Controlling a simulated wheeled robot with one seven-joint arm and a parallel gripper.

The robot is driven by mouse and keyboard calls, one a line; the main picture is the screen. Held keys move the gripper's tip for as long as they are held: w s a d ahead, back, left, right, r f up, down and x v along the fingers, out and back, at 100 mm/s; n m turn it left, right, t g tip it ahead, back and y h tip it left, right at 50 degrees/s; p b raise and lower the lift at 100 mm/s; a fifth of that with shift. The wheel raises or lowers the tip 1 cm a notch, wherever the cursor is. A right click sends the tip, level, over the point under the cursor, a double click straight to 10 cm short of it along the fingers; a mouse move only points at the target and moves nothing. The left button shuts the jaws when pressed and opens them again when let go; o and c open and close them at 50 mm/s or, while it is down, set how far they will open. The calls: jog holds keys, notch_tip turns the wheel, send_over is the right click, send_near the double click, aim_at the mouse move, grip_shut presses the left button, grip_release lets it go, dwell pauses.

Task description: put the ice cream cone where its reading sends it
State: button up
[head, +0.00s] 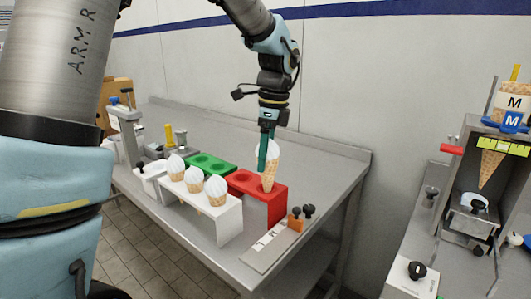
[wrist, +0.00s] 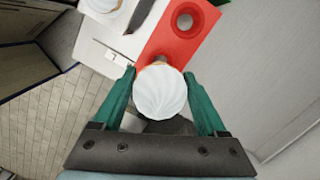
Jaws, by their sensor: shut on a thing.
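My gripper (head: 264,150) has green fingers and is shut on an ice cream cone (head: 271,168) with a tan waffle body and a white top. The cone is upright at the right end of the red stand (head: 275,205); I cannot tell whether its tip is inside a hole. In the wrist view the white top (wrist: 160,95) sits between the fingers and hides what is under it. The other hole of the red stand (wrist: 207,42) is empty. A green stand (head: 222,166) is behind it. A white stand (head: 228,218) in front holds several cones.
A pale gauge strip (head: 262,255) with an orange block (head: 295,220) lies at the table's front right. Measuring devices (head: 127,125) stand at the far left. On the right, a separate bench carries a fixture with an M-marked cone (head: 511,103). The table's back right (head: 320,150) is clear.

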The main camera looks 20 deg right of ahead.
jog(key=shift+w+a+f+b, duration=0.1)
jog(key=shift+f+b, duration=0.55)
jog(key=shift+f, duration=1.1)
jog(key=o, duration=0.9)
jog(key=r, duration=0.7)
jog(key=d+r+b, duration=0.1)
jog(key=r, duration=0.2)
jog(key=shift+s+d+r, duration=0.1)
jog(key=shift+s+r, duration=0.25)
jog(key=shift+r, duration=0.05)
